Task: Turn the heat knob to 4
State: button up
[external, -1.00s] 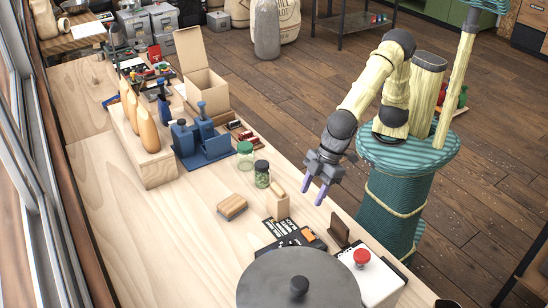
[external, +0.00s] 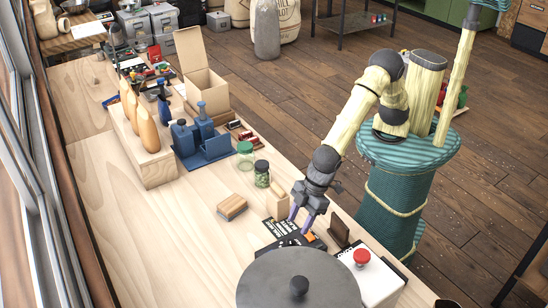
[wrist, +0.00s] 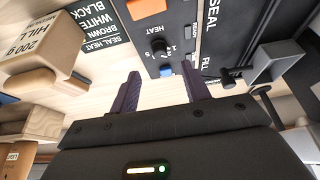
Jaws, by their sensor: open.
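The heat knob (wrist: 157,47) is a small black dial on the dark face of the sealer (wrist: 190,25) in the wrist view. "HEAT" is printed beside it, upside down, with small numbers around it. I cannot read which number it points to. My gripper (wrist: 163,85) is open and empty; its two purple fingers lie on either side of the knob's line, with the knob beyond their tips. In the external view my gripper (external: 300,226) hangs low over the sealer area, where the knob is too small to make out.
A blue piece (wrist: 166,70) sits beside the knob and an orange block (wrist: 148,6) above it. In the external view, a grey round lid (external: 270,285) and a red button (external: 361,256) are near.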

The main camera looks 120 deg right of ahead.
aim_at(291, 241)
jog(key=x, duration=0.7)
jog(key=shift+w+p, duration=0.1)
jog(key=shift+p, duration=0.3)
jog(key=c, duration=1)
